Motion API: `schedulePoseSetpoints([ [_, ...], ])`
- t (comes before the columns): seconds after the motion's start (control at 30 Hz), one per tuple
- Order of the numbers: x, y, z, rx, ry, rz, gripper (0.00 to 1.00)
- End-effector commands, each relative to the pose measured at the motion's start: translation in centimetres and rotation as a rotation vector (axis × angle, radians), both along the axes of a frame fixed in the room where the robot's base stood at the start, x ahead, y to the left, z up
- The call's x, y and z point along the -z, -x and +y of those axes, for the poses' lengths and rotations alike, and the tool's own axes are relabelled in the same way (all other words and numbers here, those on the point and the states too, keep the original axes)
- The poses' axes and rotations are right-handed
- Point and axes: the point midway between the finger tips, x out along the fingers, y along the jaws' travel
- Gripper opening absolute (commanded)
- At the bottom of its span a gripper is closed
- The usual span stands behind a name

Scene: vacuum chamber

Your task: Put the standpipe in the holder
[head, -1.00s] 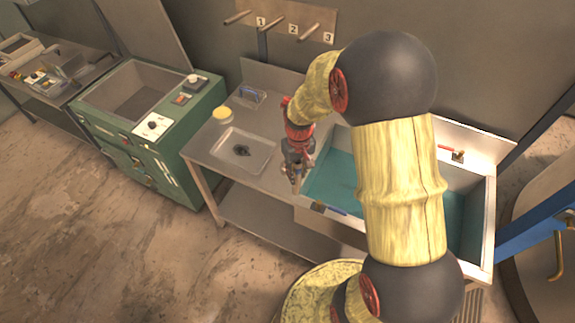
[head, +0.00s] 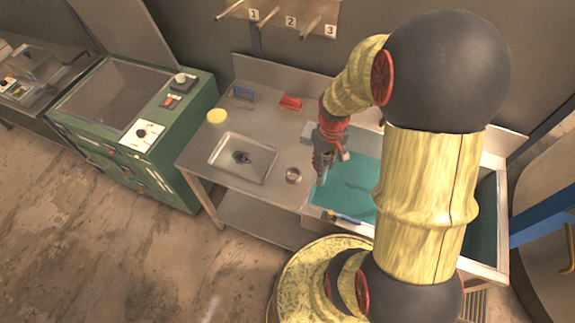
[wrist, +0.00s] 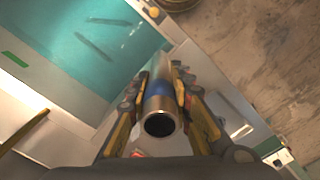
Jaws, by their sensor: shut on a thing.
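My gripper (head: 323,158) is over the left end of the water-filled sink (head: 345,190), near its left rim. In the wrist view its two yellow and black fingers are shut on the standpipe (wrist: 159,106), a metal tube with a blue band and a dark open end towards the camera. In the head view the standpipe is small and hard to make out below the fingers. A short round metal ring or cup (head: 293,175) stands on the counter just left of the sink; it may be the holder, but I cannot tell for sure.
Numbered pegs (head: 268,18) project from the wall. A green cabinet (head: 120,135) stands left.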

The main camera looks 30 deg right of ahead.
Motion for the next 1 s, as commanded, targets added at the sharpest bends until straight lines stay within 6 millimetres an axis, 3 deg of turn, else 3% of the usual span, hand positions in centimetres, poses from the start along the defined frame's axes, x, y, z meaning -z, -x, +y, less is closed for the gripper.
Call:
schedulePoseSetpoints([
  [0.4,4.3,-8.4,2.0,-0.004,0.0,0.0,0.0],
  [0.5,6.4,-9.9,2.4,-0.002,0.0,0.002,0.0],
  [0.63,8.1,-11.4,2.7,-0.002,0.0,0.001,0.0],
  [1.0,10.3,-13.4,3.1,-0.002,0.0,0.0,0.0],
])
